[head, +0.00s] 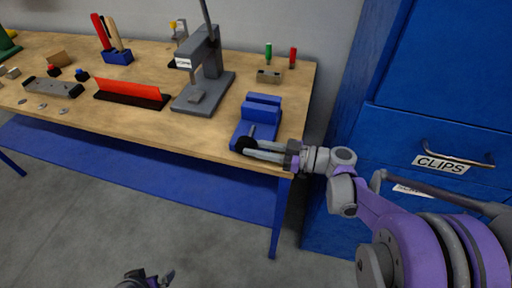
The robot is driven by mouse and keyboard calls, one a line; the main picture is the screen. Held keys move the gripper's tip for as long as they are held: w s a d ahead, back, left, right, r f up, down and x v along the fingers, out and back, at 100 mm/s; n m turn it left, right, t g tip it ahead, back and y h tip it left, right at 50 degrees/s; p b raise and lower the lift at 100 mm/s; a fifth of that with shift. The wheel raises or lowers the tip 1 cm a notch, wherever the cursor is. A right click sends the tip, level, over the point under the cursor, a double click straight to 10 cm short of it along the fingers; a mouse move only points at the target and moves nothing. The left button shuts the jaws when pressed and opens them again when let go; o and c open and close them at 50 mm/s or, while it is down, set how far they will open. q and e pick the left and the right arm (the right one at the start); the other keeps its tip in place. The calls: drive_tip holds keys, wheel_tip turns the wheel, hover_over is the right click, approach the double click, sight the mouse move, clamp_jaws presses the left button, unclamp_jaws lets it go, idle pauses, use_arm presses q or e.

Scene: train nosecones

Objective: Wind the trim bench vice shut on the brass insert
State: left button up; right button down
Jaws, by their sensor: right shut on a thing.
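The blue bench vice (263,103) stands at the right front of the wooden bench, with its grey screw (252,130) towards the front edge. My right gripper (248,146) reaches in from the right and is shut on the black handle (240,144) at the screw's front end. The fingers hide part of the handle. I cannot make out the brass insert; the view between the vice jaws is too small to tell. My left gripper (150,279) is low at the bottom edge, over the floor, away from the bench and partly cut off.
A grey arbor press (207,80) stands left of the vice. A red-orange strip in a black base (132,94) lies further left. A small block (269,76) with green and red tools is behind. Blue CLIPS drawers (440,135) stand right of the bench (150,125).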

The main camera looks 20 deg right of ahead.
drive_tip(key=c, duration=0.7)
unclamp_jaws()
drive_tip(key=shift+d, duration=0.1)
drive_tip(key=v, duration=1)
drive_tip(key=shift+s+d, duration=0.25)
